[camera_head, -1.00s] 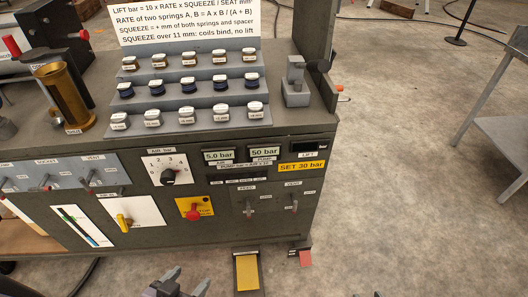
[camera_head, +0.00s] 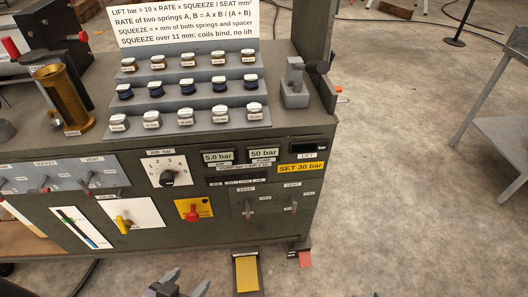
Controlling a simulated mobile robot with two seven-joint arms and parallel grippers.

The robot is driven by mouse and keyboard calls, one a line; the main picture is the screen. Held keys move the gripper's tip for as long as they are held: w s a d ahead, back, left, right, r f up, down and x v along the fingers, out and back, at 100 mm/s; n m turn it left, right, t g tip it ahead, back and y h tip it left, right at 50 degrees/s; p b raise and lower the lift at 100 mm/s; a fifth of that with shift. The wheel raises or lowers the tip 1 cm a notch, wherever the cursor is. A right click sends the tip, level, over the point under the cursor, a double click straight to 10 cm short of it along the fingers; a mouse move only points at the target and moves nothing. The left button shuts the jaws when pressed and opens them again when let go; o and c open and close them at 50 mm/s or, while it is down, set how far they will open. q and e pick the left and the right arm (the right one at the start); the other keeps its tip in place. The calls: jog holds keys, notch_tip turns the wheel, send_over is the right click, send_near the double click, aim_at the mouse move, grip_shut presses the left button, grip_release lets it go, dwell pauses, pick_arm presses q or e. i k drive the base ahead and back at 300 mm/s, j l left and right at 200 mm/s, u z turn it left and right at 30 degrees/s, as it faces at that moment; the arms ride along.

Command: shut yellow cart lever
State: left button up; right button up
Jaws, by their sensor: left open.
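The yellow lever (camera_head: 122,224) is on a white panel (camera_head: 145,212) low on the front of the dark cart (camera_head: 180,239), left of centre. Its handle looks near upright with a slight tilt. The label above it is too small to read. My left gripper (camera_head: 178,290) shows only at the bottom edge, below and to the right of the lever. It is open and empty, well apart from the lever. A small dark piece at the bottom edge, right of centre, may be part of my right gripper (camera_head: 378,294); its jaws do not show.
A red knob on a yellow plate (camera_head: 194,210) is right of the lever. A black dial (camera_head: 167,177) is above it, and small toggles are on both sides. A yellow pedal (camera_head: 247,273) sticks out at the cart's foot. Open floor (camera_head: 400,180) lies to the right.

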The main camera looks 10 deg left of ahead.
aim_at(124, 226)
jog(key=u, duration=1.6)
